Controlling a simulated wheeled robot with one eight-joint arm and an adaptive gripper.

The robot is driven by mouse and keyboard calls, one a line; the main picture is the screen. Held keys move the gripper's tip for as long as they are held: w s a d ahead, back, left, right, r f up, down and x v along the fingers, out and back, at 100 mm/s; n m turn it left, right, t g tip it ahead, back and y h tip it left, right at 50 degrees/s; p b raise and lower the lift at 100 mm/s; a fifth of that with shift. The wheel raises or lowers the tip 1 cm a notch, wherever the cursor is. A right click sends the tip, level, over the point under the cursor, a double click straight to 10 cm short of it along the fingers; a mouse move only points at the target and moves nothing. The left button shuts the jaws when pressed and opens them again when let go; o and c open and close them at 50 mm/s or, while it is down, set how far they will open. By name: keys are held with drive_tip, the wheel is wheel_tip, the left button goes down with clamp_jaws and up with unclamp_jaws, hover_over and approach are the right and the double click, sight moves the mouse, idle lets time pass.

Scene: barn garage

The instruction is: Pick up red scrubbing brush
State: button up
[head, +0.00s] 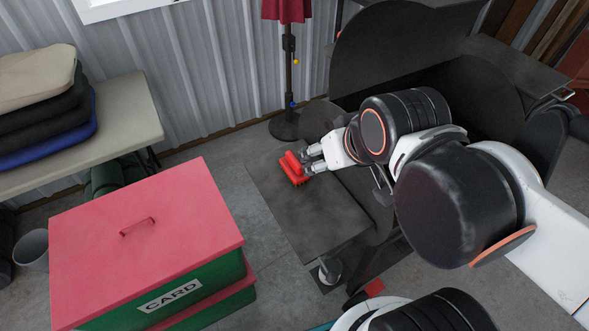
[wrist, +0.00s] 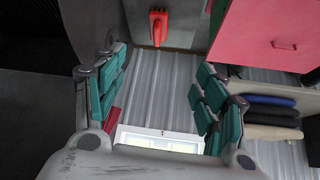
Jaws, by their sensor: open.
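The red scrubbing brush (head: 294,169) lies on a dark grey flat surface (head: 297,215), close to its far left edge in the head view. My gripper (head: 306,161) is just to the right of the brush, fingers pointing left toward it. In the wrist view the brush (wrist: 158,27) shows at the top middle, beyond the fingertips and not between them. My gripper (wrist: 161,68) is open there, its teal-padded fingers wide apart and empty. Whether a fingertip touches the brush is hard to tell in the head view.
A green box with a red lid (head: 180,205) stands at front left. A table (head: 125,118) with stacked cushions (head: 45,110) is at far left. A dark stand (head: 287,120) is behind the brush against the corrugated wall. Black curved panels (head: 400,45) rise behind my arm.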

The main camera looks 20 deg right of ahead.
drive_tip(key=shift+o, duration=0.5)
drive_tip(key=n+g, duration=0.2)
drive_tip(key=g, duration=0.1)
hover_over(295, 160)
drive_tip(key=s+d, duration=0.1)
drive_tip(key=s, duration=0.3)
wheel_tip(295, 160, down, 13)
drive_tip(key=shift+y, duration=0.4)
drive_tip(key=b+x, duration=0.2)
drive_tip(key=x, duration=0.6)
drive_tip(key=shift+f+b, duration=0.3)
drive_tip(key=shift+f, duration=0.1)
drive_tip(key=b+x, duration=0.2)
drive_tip(key=x, duration=0.3)
drive_tip(key=shift+f+b, duration=0.1)
drive_tip(key=shift+b, duration=0.3)
drive_tip(key=c, duration=1.3)
drive_tip(key=shift+r, duration=0.2)
drive_tip(key=shift+c, duration=0.2)
wheel_tip(295, 160, up, 20)
drive_tip(key=p, duration=0.7)
drive_tip(key=shift+p, duration=0.3)
